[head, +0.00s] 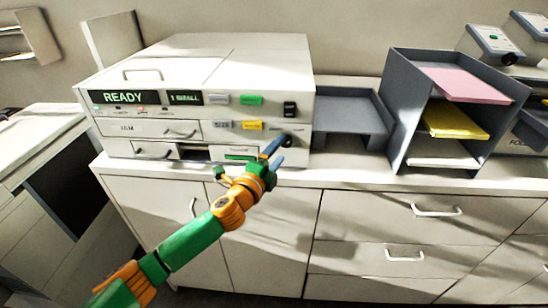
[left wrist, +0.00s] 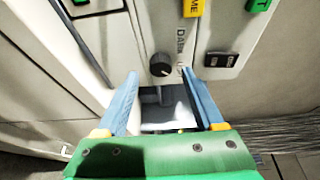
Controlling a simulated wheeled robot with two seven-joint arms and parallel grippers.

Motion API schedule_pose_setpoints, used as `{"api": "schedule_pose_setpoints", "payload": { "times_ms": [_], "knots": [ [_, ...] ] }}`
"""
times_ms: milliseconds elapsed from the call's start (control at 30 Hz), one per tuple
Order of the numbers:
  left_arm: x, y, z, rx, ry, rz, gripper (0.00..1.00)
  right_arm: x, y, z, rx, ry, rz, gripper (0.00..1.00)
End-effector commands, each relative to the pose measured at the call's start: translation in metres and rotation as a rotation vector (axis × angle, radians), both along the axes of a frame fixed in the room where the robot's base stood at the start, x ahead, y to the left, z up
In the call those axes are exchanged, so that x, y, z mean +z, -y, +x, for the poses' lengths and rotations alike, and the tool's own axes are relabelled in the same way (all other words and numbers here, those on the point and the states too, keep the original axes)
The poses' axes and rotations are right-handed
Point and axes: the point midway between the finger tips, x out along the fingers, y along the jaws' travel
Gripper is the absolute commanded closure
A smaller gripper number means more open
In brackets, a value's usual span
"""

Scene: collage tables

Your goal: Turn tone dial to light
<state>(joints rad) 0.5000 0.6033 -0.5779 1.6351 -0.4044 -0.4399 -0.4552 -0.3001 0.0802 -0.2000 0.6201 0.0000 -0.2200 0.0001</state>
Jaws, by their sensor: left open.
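The tone dial (left wrist: 160,65) is a round dark knob on the front of a pale copier, seen in the left wrist view. A small pale mark shows on its lower right. Lettering that looks like "DARK" stands beside it; more lettering below is partly hidden by a finger. My left gripper (left wrist: 160,76) is open, its two blue fingers pointing at the panel on either side of the dial, with no clear contact. In the head view my left gripper (head: 273,147) is at the copier's lower right front and mostly hides the dial. My right gripper is out of view.
The copier (head: 240,60) stands on a white cabinet, with a "READY" display (head: 124,97) and green and yellow buttons (head: 252,125) above the dial area. A grey side tray (head: 350,112) and a paper sorter (head: 400,105) stand to the right.

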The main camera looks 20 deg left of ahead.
Motion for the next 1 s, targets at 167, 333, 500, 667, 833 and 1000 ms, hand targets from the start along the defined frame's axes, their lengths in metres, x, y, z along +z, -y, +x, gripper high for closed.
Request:
{"api": "schedule_pose_setpoints", "payload": {
  "times_ms": [167,333,500,667,833,1000],
  "knots": [
    [-0.003,-0.004,-0.032,0.000,-0.001,0.001,0.31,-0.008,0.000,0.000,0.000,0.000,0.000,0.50],
    [-0.001,-0.005,-0.044,0.000,-0.001,0.001,0.31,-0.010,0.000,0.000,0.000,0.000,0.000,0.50],
    [0.000,-0.005,-0.045,0.001,0.000,0.000,0.31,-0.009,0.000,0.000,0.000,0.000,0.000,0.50],
    [0.000,-0.005,-0.044,0.001,0.000,0.000,0.31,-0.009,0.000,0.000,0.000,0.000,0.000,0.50],
    [-0.035,-0.015,-0.042,0.035,-0.083,-0.063,0.31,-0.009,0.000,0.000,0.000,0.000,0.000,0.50],
    [-0.194,-0.048,-0.072,0.214,-0.435,-0.343,0.31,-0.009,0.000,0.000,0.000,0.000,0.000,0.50]
  ]
}}
